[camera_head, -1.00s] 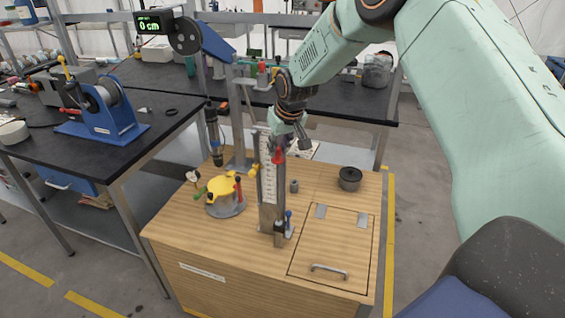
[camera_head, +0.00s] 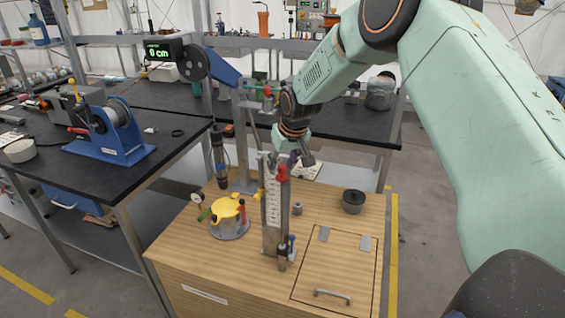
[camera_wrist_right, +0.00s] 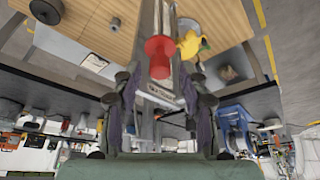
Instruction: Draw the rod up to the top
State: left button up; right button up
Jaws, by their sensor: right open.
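A slim upright stand with a white scale (camera_head: 272,205) rises from the wooden cabinet in the head view. A red cap (camera_head: 282,172) is at its upper end; it also shows in the right wrist view (camera_wrist_right: 158,56). The rod's body cannot be told apart from the stand. My right gripper (camera_head: 294,157) is just above the red cap, pointing down. In the right wrist view its fingers are spread (camera_wrist_right: 157,88), with the red cap ahead between them and nothing visibly gripped. A digital display (camera_head: 160,49) reads 0 cm. My left gripper is not in view.
On the wooden cabinet (camera_head: 220,265) stand a yellow-topped round fixture (camera_head: 228,213) left of the stand and a dark round pot (camera_head: 353,201) at right. The hatch at front right is clear. A black bench (camera_head: 110,165) with a blue reel stand is at left.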

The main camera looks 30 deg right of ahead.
jog(key=shift+s+r, duration=0.1)
jog(key=shift+s, duration=0.15)
jog(key=shift+s+r, duration=0.1)
jog(key=shift+r, duration=0.45)
jog(key=v, duration=1)
jog(key=shift+r, duration=0.3)
jog(key=shift+s, duration=0.1)
jog(key=shift+s+r, duration=0.1)
jog(key=shift+s, duration=0.05)
